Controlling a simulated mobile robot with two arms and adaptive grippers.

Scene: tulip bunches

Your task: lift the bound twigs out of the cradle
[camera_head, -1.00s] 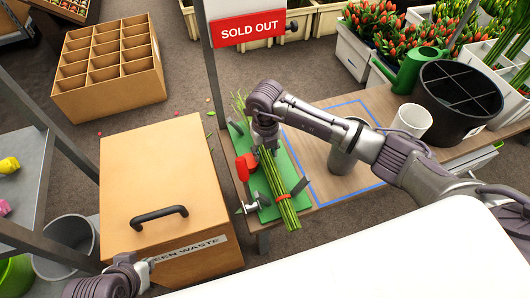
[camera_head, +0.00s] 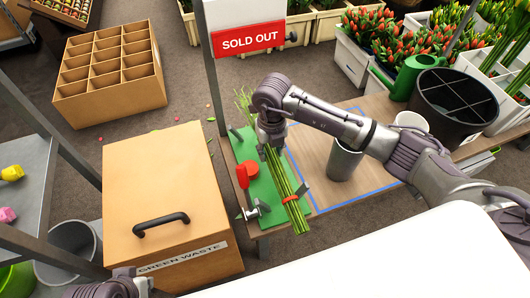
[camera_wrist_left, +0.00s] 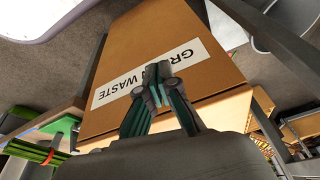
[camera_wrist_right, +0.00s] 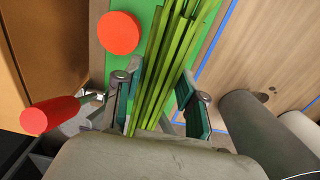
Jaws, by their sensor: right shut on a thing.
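The bound twigs (camera_head: 277,175) are a long green bundle with a red band (camera_head: 290,199) near the lower end. They lie along the green cradle (camera_head: 243,150), over its board and beside a grey upright (camera_head: 303,189); any gap beneath is hard to judge. My right gripper (camera_head: 273,143) is shut on the bundle near its upper half. In the right wrist view, the twigs (camera_wrist_right: 168,70) run between the fingers (camera_wrist_right: 155,100). My left gripper (camera_wrist_left: 153,92) is empty, its fingertips together, before the waste box.
A red round pad (camera_wrist_right: 118,33) and red-handled clamp (camera_head: 243,176) sit beside the twigs. A grey metal cup (camera_head: 344,160) stands on the blue-outlined area right of the cradle. A sign post rises behind.

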